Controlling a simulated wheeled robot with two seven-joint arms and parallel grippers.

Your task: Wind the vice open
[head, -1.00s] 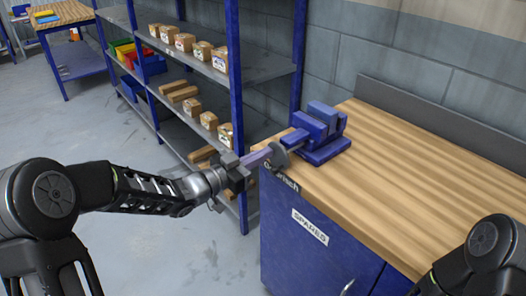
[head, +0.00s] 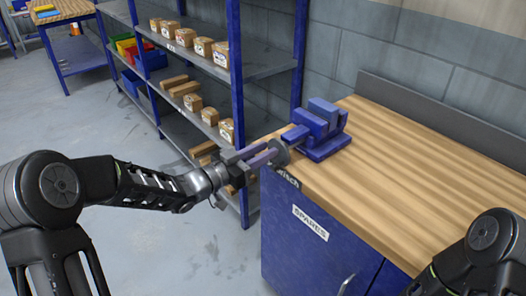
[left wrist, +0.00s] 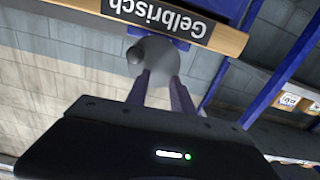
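The blue vice (head: 323,130) stands on the near left corner of the wooden bench top. Its round grey handwheel (head: 280,152) sticks out past the bench edge towards my left gripper. In the left wrist view the handwheel (left wrist: 158,52) shows face-on, with a round knob (left wrist: 134,55) at its left side. My left gripper (head: 269,153) points at the wheel. Its two fingers show apart, with a gap between them, and their tips are at or just in front of the wheel. I cannot tell whether they touch it. My right gripper is out of view.
The bench top (head: 430,170) is clear to the right of the vice. Below is a blue cabinet with a SPARES label (head: 310,223). A blue shelf rack (head: 236,100) with boxes stands close behind my left gripper. A second bench (head: 75,40) is far left.

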